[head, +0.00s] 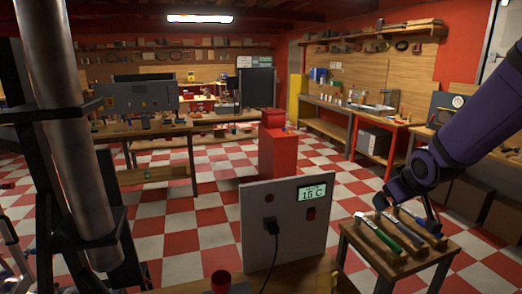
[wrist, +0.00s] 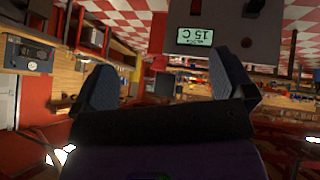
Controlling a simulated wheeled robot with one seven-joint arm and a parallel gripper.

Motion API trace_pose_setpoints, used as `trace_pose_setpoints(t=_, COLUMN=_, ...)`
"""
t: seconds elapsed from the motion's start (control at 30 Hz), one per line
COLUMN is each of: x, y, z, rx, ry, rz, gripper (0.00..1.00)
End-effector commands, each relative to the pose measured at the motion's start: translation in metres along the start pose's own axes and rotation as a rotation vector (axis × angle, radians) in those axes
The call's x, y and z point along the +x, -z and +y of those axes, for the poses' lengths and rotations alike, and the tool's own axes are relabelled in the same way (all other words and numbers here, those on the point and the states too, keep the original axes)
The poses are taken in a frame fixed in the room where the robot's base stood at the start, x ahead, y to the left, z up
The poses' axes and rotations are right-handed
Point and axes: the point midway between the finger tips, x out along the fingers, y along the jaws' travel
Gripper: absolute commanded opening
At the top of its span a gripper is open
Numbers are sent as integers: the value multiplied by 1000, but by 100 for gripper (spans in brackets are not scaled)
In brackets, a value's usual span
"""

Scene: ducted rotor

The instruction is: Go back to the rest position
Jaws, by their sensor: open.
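My purple arm comes in from the right in the head view. My gripper (head: 408,200) is at the small wooden table (head: 388,268) at the right, above or just in front of the tools on it; the exact gap is hard to tell. In the wrist view, which is upside down, the two dark fingers of my gripper (wrist: 163,75) are wide apart with nothing between them. Another tool there is partly hidden by the gripper.
A grey panel (head: 283,248) with a lit display reading 15 C stands in front, a black cable plugged in. A red cabinet (head: 278,150) stands on the checkered floor behind. Workbenches line the walls; mid-floor is open.

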Motion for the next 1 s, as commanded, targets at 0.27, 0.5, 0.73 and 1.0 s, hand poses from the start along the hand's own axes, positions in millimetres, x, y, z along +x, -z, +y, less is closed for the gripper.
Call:
trace_pose_setpoints(t=0.27, x=-92, y=-8, z=-6, rx=102, ry=-25, rz=-62, gripper=100)
trace_pose_setpoints(t=0.5, x=-164, y=-32, z=-21, rx=197, ry=-13, rz=-114, gripper=100)
trace_pose_setpoints(t=0.73, x=-227, y=-65, z=-42, rx=282, ry=26, rz=-160, gripper=100)
trace_pose_setpoints(t=1.0, x=-272, y=-98, z=-63, rx=342, ry=76, rz=-200, gripper=100)
